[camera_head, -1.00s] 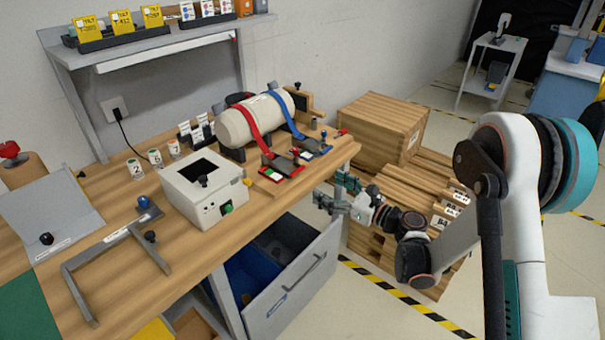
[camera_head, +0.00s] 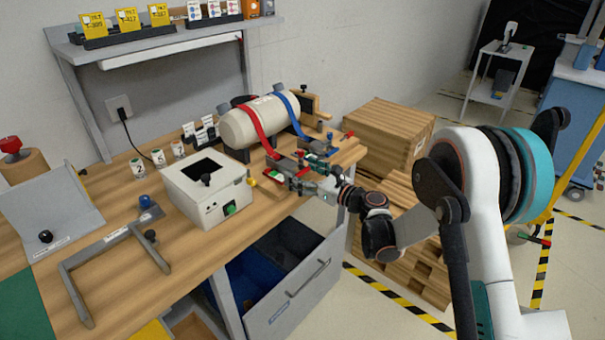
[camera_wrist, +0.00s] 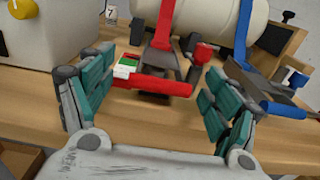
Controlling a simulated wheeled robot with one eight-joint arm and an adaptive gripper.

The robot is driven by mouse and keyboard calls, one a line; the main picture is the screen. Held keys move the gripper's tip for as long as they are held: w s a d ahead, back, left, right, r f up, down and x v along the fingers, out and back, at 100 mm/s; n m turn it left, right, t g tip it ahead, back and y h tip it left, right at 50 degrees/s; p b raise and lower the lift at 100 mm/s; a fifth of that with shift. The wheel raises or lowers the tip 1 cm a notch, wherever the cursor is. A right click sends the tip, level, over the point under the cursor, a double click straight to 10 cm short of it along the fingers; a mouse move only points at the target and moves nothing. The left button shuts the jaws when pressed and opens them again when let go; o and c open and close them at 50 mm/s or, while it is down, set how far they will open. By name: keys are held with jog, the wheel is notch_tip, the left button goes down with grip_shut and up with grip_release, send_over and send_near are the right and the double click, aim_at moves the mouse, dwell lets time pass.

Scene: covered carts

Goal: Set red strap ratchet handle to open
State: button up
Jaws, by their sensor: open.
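A red strap (camera_head: 257,126) runs over a cream cylinder (camera_head: 238,128) on the bench. It leads to a red ratchet, whose red frame (camera_wrist: 152,83) shows in the wrist view with a green-and-white marker and a dark central part. A red-tipped handle knob (camera_wrist: 203,53) stands at the ratchet's right side. My gripper (camera_head: 283,172) is at the bench's front edge by the ratchet and hides part of it in the head view. In the wrist view my gripper (camera_wrist: 150,105) is open, its teal fingers either side of the red ratchet, with nothing clearly gripped.
A blue strap (camera_head: 291,112) and its blue ratchet (camera_wrist: 285,108) lie close on the right. A white box with a yellow knob (camera_wrist: 22,9) stands on the left. An open drawer (camera_head: 295,290) juts out below the bench. Wooden crates (camera_head: 385,135) stand to the right.

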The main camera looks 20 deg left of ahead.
jog(key=c, duration=1.6)
jog(key=shift+r+p, duration=0.35)
jog(key=shift+r, duration=0.5)
jog(key=o, duration=1.6)
jog(key=v, duration=1.2)
jog(key=shift+f, duration=0.1)
jog(key=shift+c, duration=0.3)
